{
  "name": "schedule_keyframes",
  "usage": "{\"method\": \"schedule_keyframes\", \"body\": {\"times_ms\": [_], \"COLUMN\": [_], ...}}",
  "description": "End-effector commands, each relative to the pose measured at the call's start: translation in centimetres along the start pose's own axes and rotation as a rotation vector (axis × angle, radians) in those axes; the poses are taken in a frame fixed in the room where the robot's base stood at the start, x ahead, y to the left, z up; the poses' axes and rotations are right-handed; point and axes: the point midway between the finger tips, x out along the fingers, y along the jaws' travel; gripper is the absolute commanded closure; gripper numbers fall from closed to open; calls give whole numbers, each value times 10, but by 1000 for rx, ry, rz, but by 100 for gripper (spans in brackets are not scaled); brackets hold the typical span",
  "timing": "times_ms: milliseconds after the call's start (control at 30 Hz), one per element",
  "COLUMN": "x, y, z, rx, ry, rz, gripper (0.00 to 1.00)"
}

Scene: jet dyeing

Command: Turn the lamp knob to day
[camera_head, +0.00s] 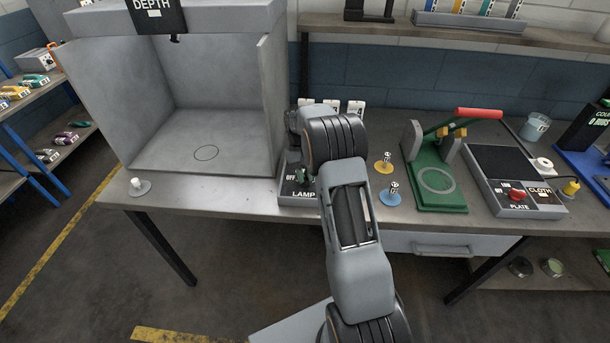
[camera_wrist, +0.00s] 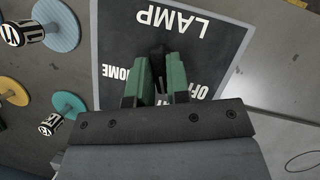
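The lamp panel (camera_wrist: 222,40) is a dark plate with white lettering and a pale border. In the wrist view LAMP, OFF and HOME read upside down, and another label is mostly hidden by my fingers. The black lamp knob (camera_wrist: 158,52) stands between the tips of my gripper (camera_wrist: 159,72), whose green fingers appear shut on it from both sides. The knob's pointer direction is not clear. In the head view the lamp panel (camera_head: 298,200) sits at the bench's front edge, and my arm hides much of it and the knob.
A grey booth (camera_head: 200,138) marked DEPTH stands left of the panel. Yellow (camera_head: 383,167) and blue (camera_head: 390,199) disc-based pieces, a green press (camera_head: 440,203) with a red handle, and a plate unit (camera_head: 520,207) stand to the right. A white knobbed piece (camera_head: 138,187) is at far left.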

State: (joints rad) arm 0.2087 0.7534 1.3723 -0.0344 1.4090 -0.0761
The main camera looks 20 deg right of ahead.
Motion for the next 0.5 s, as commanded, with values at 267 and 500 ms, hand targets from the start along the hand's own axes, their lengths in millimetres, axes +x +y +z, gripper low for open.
{"method": "schedule_keyframes", "body": {"times_ms": [267,500], "x": [0,-2], "y": [0,0], "z": [0,0], "rx": [1,1], "ry": [1,2], "rz": [0,0], "gripper": [60,60]}}
